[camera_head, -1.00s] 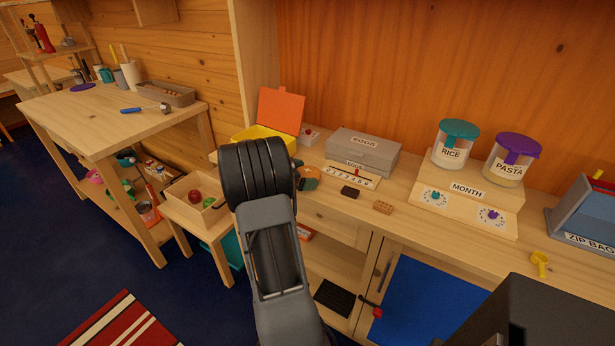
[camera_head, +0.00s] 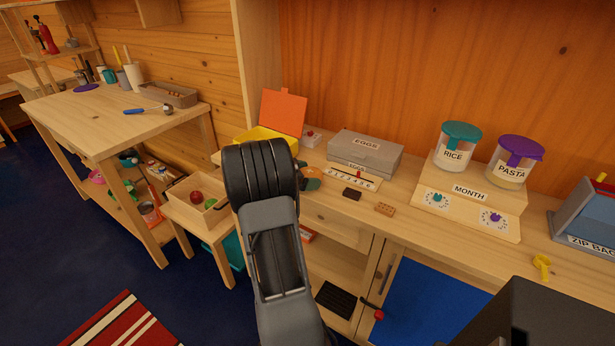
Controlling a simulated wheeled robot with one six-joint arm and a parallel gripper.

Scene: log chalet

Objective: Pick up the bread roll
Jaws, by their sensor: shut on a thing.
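I cannot make out a bread roll for certain in the head view. My arm, with its black ribbed joint, rises through the middle of the picture and covers part of the counter's left end.
A yellow box with an orange lid (camera_head: 283,112) stands behind my arm. A wooden crate (camera_head: 190,208) is at left.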

